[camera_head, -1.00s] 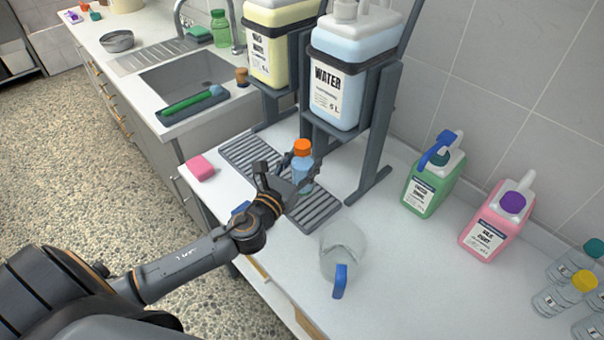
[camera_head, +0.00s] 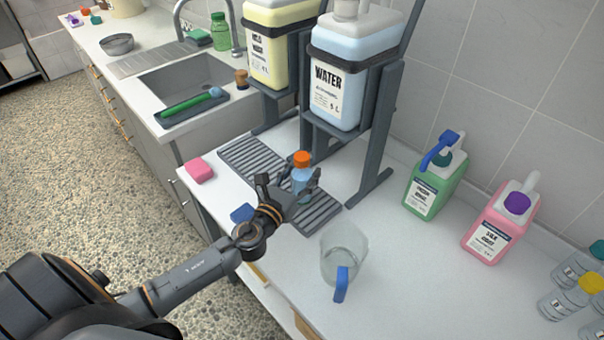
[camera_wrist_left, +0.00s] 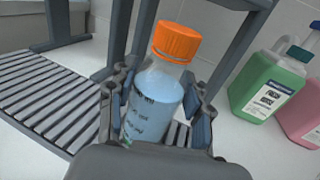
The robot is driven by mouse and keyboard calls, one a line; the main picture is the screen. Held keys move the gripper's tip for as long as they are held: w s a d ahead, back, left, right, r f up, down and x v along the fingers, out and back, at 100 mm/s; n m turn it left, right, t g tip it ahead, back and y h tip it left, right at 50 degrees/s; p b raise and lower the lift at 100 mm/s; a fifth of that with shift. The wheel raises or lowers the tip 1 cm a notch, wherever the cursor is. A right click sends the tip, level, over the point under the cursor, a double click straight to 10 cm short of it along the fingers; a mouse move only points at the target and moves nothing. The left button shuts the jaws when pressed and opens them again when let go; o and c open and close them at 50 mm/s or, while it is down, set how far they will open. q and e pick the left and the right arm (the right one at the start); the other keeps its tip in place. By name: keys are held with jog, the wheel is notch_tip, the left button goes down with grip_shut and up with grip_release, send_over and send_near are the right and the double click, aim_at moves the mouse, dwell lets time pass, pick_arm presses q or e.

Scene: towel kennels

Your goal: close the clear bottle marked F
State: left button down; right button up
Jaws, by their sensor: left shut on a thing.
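A clear bottle (camera_head: 301,183) with pale blue liquid and an orange cap (camera_head: 302,158) stands on the slatted drip rack. In the left wrist view the bottle (camera_wrist_left: 152,103) shows dark print, too blurred to read as an F. The orange cap (camera_wrist_left: 176,41) sits on its neck; I cannot tell if it is tight. My left gripper (camera_head: 288,190) is shut around the bottle's body below the cap. Its fingers (camera_wrist_left: 160,105) flank the bottle in the left wrist view. My right gripper is in none of the views.
The drip rack (camera_head: 240,158) lies before the stand with the water tank (camera_head: 336,90) and a yellow tank (camera_head: 272,55). A clear jug with blue handle (camera_head: 341,284) stands front right. Green (camera_head: 432,190) and pink (camera_head: 497,232) jugs stand by the wall. A pink sponge (camera_head: 198,170) lies left.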

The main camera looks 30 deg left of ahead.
pick_arm(q)
jog(key=shift+f, duration=0.15)
jog(key=c, duration=0.6)
grip_release()
jog(key=s+b, duration=0.1)
jog(key=s, duration=0.5)
jog(key=s+b, duration=0.1)
jog(key=s, duration=0.5)
jog(key=shift+a+r+b, duration=0.1)
jog(key=shift+r+b, duration=0.1)
jog(key=shift+b, duration=0.1)
